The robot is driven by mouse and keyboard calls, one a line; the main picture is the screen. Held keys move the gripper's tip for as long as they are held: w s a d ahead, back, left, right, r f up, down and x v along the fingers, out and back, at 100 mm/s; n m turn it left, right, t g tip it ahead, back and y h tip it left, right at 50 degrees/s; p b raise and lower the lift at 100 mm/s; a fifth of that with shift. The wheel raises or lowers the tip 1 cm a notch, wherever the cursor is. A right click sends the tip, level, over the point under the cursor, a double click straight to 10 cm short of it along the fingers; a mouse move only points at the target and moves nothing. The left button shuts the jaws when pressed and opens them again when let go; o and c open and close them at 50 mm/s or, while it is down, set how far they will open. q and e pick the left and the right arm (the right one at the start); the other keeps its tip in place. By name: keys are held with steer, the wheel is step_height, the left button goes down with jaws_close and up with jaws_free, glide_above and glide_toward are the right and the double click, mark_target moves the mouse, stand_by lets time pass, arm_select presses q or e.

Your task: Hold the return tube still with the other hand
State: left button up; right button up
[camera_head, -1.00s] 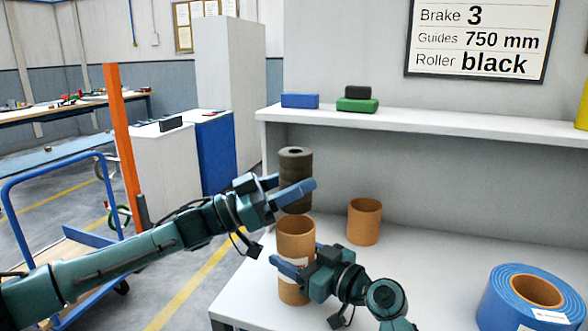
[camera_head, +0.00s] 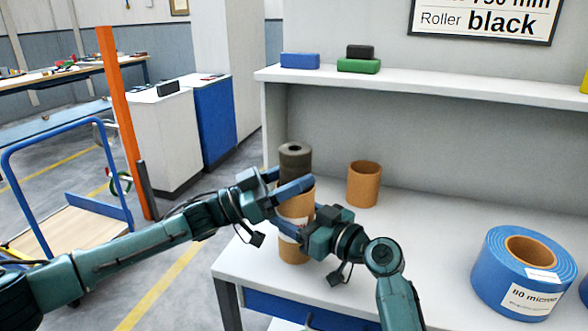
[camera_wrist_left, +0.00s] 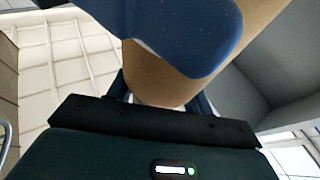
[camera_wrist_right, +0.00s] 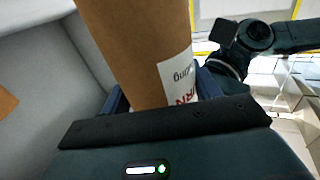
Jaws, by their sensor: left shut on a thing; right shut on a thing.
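The return tube (camera_head: 293,254) is a brown cardboard tube standing upright near the table's left edge. Its white label with red lettering is partly seen in the right wrist view (camera_wrist_right: 178,78). My left gripper (camera_head: 284,183) is shut on the tube's upper part, and brown cardboard fills the space between its fingers in the left wrist view (camera_wrist_left: 165,80). My right gripper (camera_head: 306,222) is shut on the same tube lower down, from the right. The fingers hide part of the tube's top and middle.
A dark roller (camera_head: 295,160) stands close behind the tube. Another brown tube (camera_head: 364,184) stands further back right. A blue coil (camera_head: 518,270) lies at the right. The table (camera_head: 430,225) is bare between them. A shelf (camera_head: 420,88) runs above the back.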

arm_select(q)
steer(key=o, duration=1.4)
steer(key=shift+f, duration=0.15)
steer(key=v, duration=1.2)
arm_select(e)
steer(key=o, duration=1.1)
